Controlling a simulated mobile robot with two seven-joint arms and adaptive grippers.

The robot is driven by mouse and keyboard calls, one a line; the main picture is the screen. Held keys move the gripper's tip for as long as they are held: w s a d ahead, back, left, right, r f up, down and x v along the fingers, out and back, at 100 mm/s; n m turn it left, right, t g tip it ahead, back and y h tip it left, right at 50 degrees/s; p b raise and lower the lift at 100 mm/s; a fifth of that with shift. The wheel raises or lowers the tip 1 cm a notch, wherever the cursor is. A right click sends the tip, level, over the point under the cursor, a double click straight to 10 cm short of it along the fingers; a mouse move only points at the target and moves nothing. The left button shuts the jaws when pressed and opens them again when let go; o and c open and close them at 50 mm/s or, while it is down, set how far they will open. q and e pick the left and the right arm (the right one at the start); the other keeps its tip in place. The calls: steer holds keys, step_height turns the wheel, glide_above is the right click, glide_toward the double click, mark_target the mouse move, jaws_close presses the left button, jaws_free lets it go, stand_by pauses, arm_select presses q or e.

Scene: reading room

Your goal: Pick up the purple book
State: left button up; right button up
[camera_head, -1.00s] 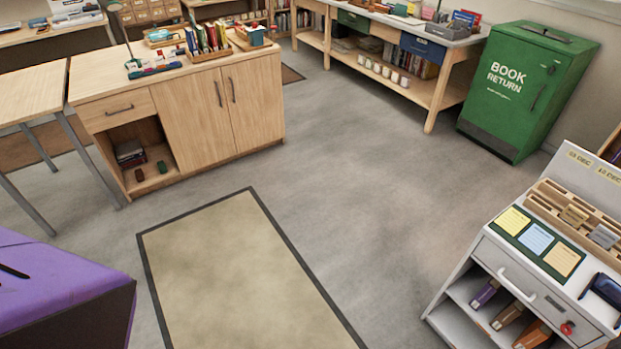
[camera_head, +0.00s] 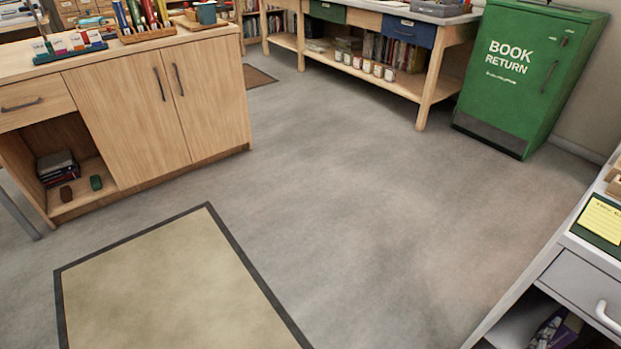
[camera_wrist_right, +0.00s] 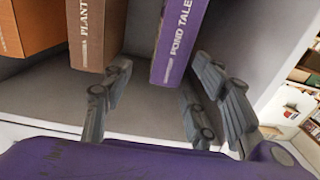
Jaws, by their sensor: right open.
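The purple book (camera_wrist_right: 179,45), with "POND TALE" readable on its spine, stands upright in a grey shelf compartment in the right wrist view. Its top is cut off by the frame. In the head view a small purple part of it (camera_head: 565,332) shows in the grey cabinet at the bottom right. My right gripper (camera_wrist_right: 163,70) is open and empty in front of the shelf. The book's lower spine lies between the two fingers in the picture, closer to the right finger. I cannot tell whether the fingertips reach past the spine. My left gripper is in neither view.
A brown book (camera_wrist_right: 95,35) and an orange book (camera_wrist_right: 30,25) stand left of the purple one, with a gap between. The grey cabinet (camera_head: 585,280) has a drawer above the shelf. A wooden cabinet (camera_head: 130,110) and green book return (camera_head: 520,75) stand beyond open floor.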

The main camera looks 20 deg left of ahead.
mark_target(574, 317)
steer(key=shift+w+d+f+h, duration=0.2)
steer(key=shift+w+f+h, duration=0.2)
steer(key=shift+w, duration=0.2)
steer(key=shift+w+d+r, duration=0.15)
steer(key=shift+r, duration=0.25)
steer(key=b+x, duration=0.1)
steer(key=x, duration=0.3)
steer(key=b+x, duration=0.1)
steer(key=x, duration=0.2)
steer(key=shift+w+a+f+b, duration=0.3)
steer(key=shift+w+a+f, duration=0.05)
steer(key=shift+w+d+r, duration=0.1)
steer(key=shift+w+d, duration=0.05)
steer(key=shift+w, duration=0.05)
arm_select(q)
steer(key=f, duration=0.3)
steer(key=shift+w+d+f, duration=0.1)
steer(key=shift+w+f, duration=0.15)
arm_select(e)
steer(key=shift+c, duration=0.3)
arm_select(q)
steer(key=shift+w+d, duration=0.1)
arm_select(e)
jaws_close()
steer(key=shift+r, duration=0.15)
